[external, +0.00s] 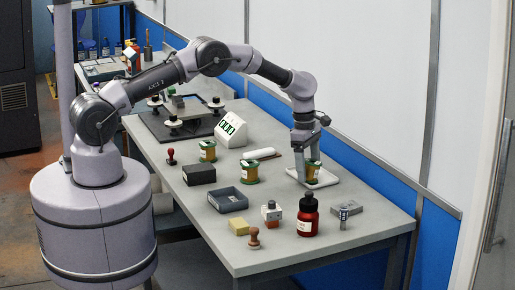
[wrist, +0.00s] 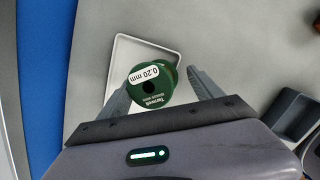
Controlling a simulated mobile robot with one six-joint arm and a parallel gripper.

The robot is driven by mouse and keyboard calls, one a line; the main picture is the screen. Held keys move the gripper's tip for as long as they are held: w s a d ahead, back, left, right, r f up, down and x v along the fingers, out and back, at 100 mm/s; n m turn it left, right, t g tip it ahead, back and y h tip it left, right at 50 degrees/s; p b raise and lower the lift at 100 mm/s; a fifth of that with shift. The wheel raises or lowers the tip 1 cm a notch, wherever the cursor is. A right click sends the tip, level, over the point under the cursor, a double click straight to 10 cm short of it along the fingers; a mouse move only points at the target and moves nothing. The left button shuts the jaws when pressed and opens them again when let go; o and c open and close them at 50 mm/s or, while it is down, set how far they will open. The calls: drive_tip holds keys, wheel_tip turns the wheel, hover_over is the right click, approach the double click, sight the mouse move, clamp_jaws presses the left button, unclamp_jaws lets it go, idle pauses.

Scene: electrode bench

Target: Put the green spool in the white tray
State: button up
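A green spool (wrist: 152,88), its top label reading 0.20 mm, stands in or just over the white tray (wrist: 120,52) in the wrist view. In the external view the spool (external: 313,171) shows at the white tray (external: 329,179), below my gripper (external: 307,165). My gripper (wrist: 160,78) has its fingers on either side of the spool. They are spread apart, with a clear gap on the right side; the left finger is close to the spool's edge. The spool's underside is hidden, so its contact with the tray floor cannot be seen.
Two similar green-topped spools (external: 250,172) (external: 208,151) stand to the left. A grey open bin (external: 228,200), a black box (external: 199,174), a red bottle (external: 307,216) and a white cylinder (external: 298,161) are nearby.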

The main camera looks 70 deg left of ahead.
wheel_tip(320, 180, up, 13)
drive_tip(key=a+p, duration=0.1)
drive_tip(key=p, duration=0.3)
drive_tip(key=s+r+m+t+y, duration=0.1)
drive_tip(key=s+r+m, duration=0.45)
drive_tip(key=r, duration=0.35)
drive_tip(key=s+r+m+t, duration=0.1)
drive_tip(key=s+r+m, duration=0.4)
drive_tip(key=s+r, duration=0.3)
drive_tip(key=s+r+m+t+y, duration=0.1)
drive_tip(key=s+r+m, duration=0.2)
drive_tip(key=s+m, duration=0.3)
drive_tip(key=s+r+m, duration=0.3)
drive_tip(key=s, duration=0.5)
drive_tip(key=s+f+m+t+y, duration=0.15)
drive_tip(key=s+f+m, duration=0.25)
drive_tip(key=s+m, duration=0.75)
wheel_tip(320, 180, down, 8)
drive_tip(key=s+n+b, duration=0.1)
drive_tip(key=b, duration=0.8)
drive_tip(key=shift+s+n, duration=0.3)
